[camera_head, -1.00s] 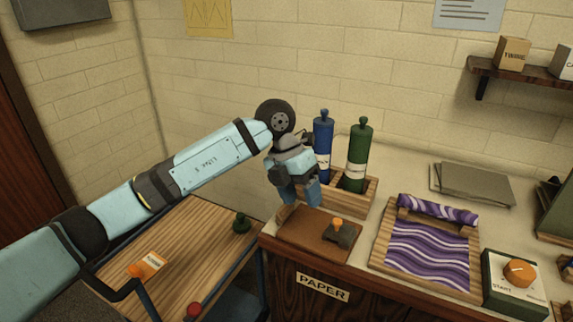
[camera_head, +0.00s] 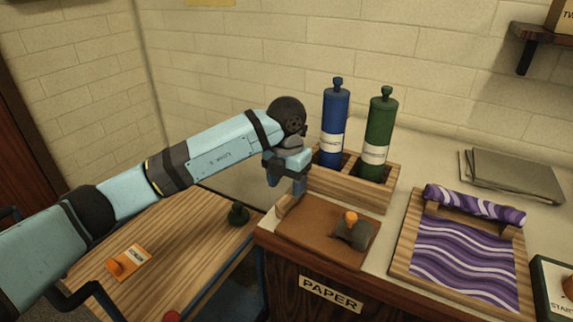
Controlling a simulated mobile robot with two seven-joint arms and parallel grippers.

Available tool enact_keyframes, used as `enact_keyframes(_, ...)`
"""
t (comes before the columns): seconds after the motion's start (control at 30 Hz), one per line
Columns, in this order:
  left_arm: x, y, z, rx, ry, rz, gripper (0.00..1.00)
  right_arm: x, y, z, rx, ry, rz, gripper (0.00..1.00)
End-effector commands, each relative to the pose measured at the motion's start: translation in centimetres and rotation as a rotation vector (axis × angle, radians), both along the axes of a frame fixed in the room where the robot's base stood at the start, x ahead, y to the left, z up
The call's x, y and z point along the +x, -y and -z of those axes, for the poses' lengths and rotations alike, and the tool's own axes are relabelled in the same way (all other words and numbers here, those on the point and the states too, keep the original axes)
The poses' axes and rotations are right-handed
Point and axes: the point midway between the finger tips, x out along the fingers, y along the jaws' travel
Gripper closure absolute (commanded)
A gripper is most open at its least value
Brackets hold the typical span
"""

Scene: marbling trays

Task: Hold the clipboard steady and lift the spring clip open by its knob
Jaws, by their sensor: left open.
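The brown clipboard (camera_head: 312,238) lies flat on the counter's front left part, above the PAPER label. Its dark grey spring clip (camera_head: 354,236) sits at its right side and looks closed, with an orange knob (camera_head: 350,217) on top. My left gripper (camera_head: 287,188) points down at the clipboard's back left corner, open, well left of the knob. Its fingertips are close to the board's edge; I cannot tell whether they touch it. My right gripper is out of view.
A wooden rack (camera_head: 350,188) with a blue bottle (camera_head: 335,115) and a green bottle (camera_head: 379,130) stands just behind the clipboard. A purple marbling tray (camera_head: 405,258) is to its right. A lower wooden table (camera_head: 180,250) is at left. Grey sheets (camera_head: 512,175) lie at back right.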

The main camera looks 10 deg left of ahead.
Motion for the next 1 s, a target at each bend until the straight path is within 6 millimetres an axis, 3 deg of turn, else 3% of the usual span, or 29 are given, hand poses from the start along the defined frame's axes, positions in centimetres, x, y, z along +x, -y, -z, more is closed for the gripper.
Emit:
enact_keyframes(0.1,-0.1,0.0,2.3,0.001,-0.002,-0.001,0.43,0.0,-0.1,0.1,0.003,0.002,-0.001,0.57)
enact_keyframes(0.3,0.0,0.0,4.3,0.0,-0.001,0.0,0.43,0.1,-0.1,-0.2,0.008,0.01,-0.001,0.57)
enact_keyframes(0.67,0.0,0.0,4.8,0.0,0.0,0.0,0.43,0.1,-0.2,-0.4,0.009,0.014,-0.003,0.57)
enact_keyframes(0.7,0.0,0.0,4.8,0.0,0.0,0.0,0.45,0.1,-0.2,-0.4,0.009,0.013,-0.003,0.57)
enact_keyframes(0.93,0.0,0.0,4.8,0.0,0.0,0.0,0.98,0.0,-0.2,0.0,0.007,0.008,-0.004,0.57)
enact_keyframes(0.97,0.0,0.0,4.8,0.0,0.0,0.0,1.0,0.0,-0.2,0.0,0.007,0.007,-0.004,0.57)
enact_keyframes(1.0,0.0,0.0,4.8,0.0,0.0,0.0,0.8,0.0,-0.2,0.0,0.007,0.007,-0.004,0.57)
